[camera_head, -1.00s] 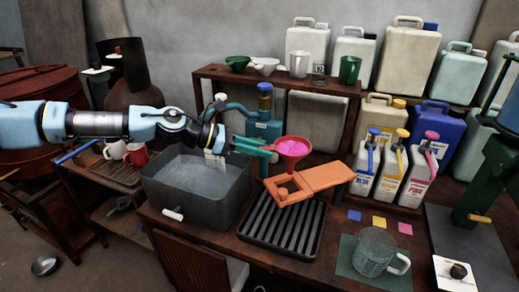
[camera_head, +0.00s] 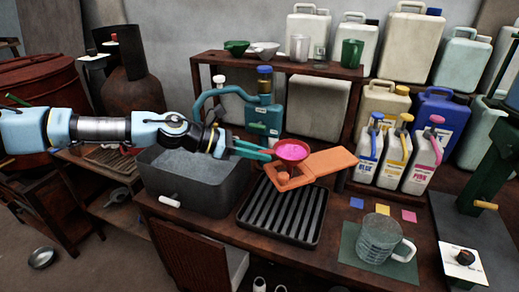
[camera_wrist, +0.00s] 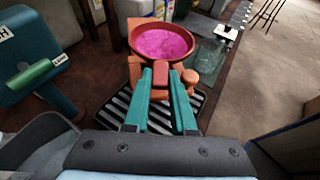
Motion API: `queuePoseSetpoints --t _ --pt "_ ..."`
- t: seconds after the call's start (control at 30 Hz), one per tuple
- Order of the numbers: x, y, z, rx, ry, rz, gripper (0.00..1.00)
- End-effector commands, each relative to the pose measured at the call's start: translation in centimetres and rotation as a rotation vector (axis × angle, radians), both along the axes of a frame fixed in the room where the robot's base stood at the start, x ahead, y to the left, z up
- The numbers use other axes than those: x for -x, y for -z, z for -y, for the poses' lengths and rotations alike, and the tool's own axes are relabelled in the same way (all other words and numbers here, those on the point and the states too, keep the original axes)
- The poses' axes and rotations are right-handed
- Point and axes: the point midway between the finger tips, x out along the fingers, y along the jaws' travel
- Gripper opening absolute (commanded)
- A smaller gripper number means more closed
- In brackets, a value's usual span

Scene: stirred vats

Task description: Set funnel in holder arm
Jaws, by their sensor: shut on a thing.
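The red funnel (camera_head: 292,150), pink inside, is upright over the ring end of the orange holder arm (camera_head: 330,161). My gripper (camera_head: 268,153) has teal fingers and is shut on the funnel's red tab, on the funnel's left side. In the wrist view the funnel (camera_wrist: 162,43) is beyond the fingertips, and its tab lies between the fingers of my gripper (camera_wrist: 162,77). Parts of the orange holder arm (camera_wrist: 189,77) show below and beside the funnel. The spout is hidden, so I cannot tell whether it is inside the ring.
A black ribbed tray (camera_head: 283,215) lies below the holder. A grey water basin (camera_head: 195,185) stands to the left, a teal jug (camera_head: 263,115) behind. Blue, yellow and pink bottles (camera_head: 395,150) stand right. A glass measuring jug (camera_head: 379,237) sits on a green mat at the front.

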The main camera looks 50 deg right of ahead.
Motion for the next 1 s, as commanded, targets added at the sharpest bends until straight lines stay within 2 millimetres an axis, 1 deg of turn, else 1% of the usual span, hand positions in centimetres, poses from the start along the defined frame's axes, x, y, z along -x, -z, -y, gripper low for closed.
queuePoseSetpoints --t 0.03,0.2,0.5,0.7,1.0 --pt "0.0 0.5 0.0 -0.001 0.0 -0.001 0.0" --pt "0.0 1.7 0.0 -0.001 -0.001 -0.001 0.0" --pt "0.0 3.1 0.0 0.0 0.0 0.0 0.0" --pt "0.0 3.5 0.0 -0.001 0.001 0.0 0.0" --pt "0.0 3.5 -0.1 -0.002 0.002 0.001 0.0"
